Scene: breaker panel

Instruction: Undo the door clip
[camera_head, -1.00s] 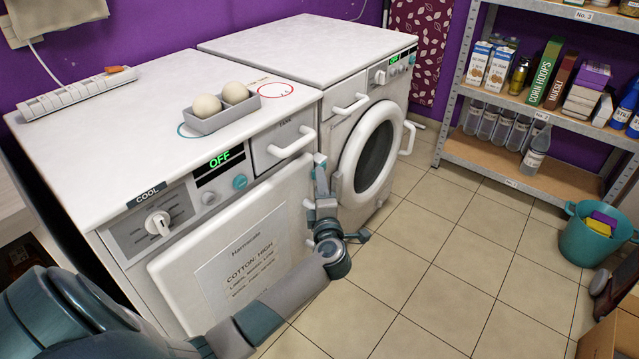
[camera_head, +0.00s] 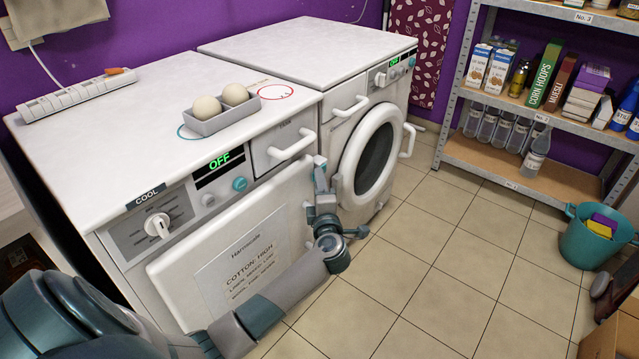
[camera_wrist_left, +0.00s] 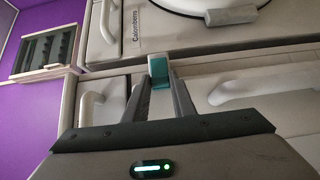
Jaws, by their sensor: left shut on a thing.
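A small door clip (camera_wrist_left: 158,72), teal with a grey top, shows in the left wrist view between my finger ends. My left gripper (camera_head: 319,172) is at the right edge of the near machine's white front door (camera_head: 225,245), just below the drawer handle. The left wrist view shows its two dark fingers (camera_wrist_left: 161,88) shut on the clip. In the head view the gripper hides the clip. The door looks closed or nearly so. My right gripper is in neither view.
The second machine (camera_head: 372,150) stands close beyond my left gripper, with a round door. A tray with two pale balls (camera_head: 222,110) and a power strip (camera_head: 78,93) lie on the near machine. Shelves (camera_head: 540,110) and a teal bucket (camera_head: 592,235) stand right.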

